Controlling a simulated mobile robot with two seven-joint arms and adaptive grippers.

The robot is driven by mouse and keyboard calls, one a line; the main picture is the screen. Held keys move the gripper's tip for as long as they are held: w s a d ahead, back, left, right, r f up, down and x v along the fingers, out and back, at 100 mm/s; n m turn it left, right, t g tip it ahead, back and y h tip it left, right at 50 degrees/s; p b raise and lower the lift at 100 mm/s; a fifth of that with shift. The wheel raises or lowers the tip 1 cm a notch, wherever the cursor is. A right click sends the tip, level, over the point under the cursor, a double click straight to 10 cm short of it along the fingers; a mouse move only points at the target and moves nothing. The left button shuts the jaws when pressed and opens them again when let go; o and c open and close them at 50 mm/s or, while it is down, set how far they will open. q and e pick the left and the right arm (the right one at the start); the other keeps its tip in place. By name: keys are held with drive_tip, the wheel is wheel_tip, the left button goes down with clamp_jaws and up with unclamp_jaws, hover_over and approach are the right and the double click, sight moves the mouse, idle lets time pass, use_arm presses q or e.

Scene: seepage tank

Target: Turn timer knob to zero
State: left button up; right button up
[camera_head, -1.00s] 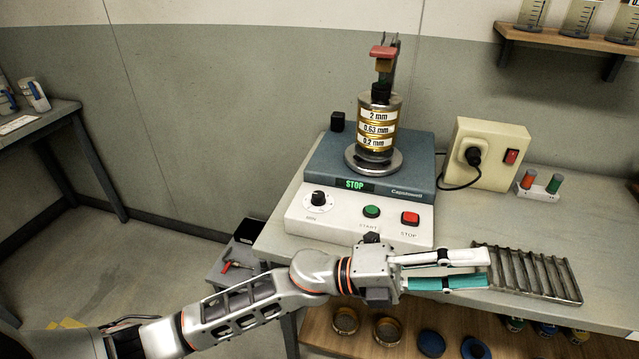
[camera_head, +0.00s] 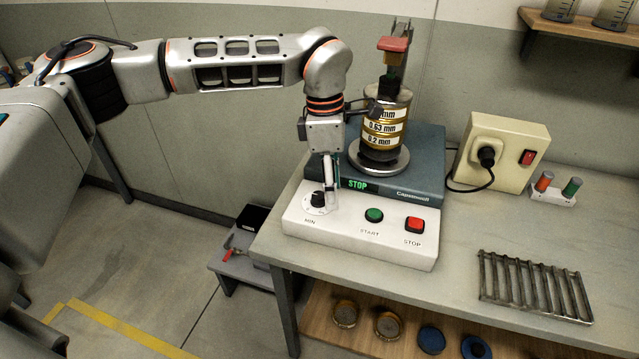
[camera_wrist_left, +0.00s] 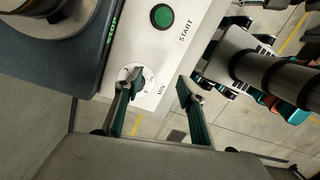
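The timer knob (camera_head: 317,199) is a small black knob on a white dial marked MIN, at the left of the white front panel. My left gripper (camera_head: 328,203) points down at it from above. In the left wrist view the gripper (camera_wrist_left: 159,79) is open, with its two fingers apart. One fingertip lies over the dark knob and partly hides it; I cannot tell whether it touches. The other finger stands to the right of the dial (camera_wrist_left: 150,83). The knob's exact setting is not readable. My right gripper is not in view.
The sieve shaker (camera_head: 425,170) carries a sieve stack (camera_head: 381,128) close beside my left wrist. Its display (camera_head: 357,185) reads STOP. A green START button (camera_head: 374,215) and red STOP button (camera_head: 415,224) sit right of the knob. A metal rack (camera_head: 535,287) lies on the bench at right.

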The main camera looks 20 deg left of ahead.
sight(317, 195)
use_arm(q)
drive_tip(key=shift+t+y, duration=0.3)
drive_tip(key=shift+y, duration=0.3)
drive_tip(key=w+a+r, duration=0.1)
drive_tip(key=a, duration=0.1)
drive_tip(key=w+a+r, duration=0.1)
drive_tip(key=shift+w+a+r, duration=0.2)
drive_tip(key=shift+w+a, duration=0.1)
drive_tip(key=shift+a, duration=0.1)
drive_tip(key=shift+w+a, duration=0.15)
drive_tip(key=shift+a, duration=0.1)
wheel_tip(317, 195, down, 8)
drive_tip(key=shift+d+r+p, duration=0.1)
drive_tip(key=shift+r+p, duration=0.1)
drive_tip(key=shift+p, duration=0.1)
drive_tip(key=c, duration=1.1)
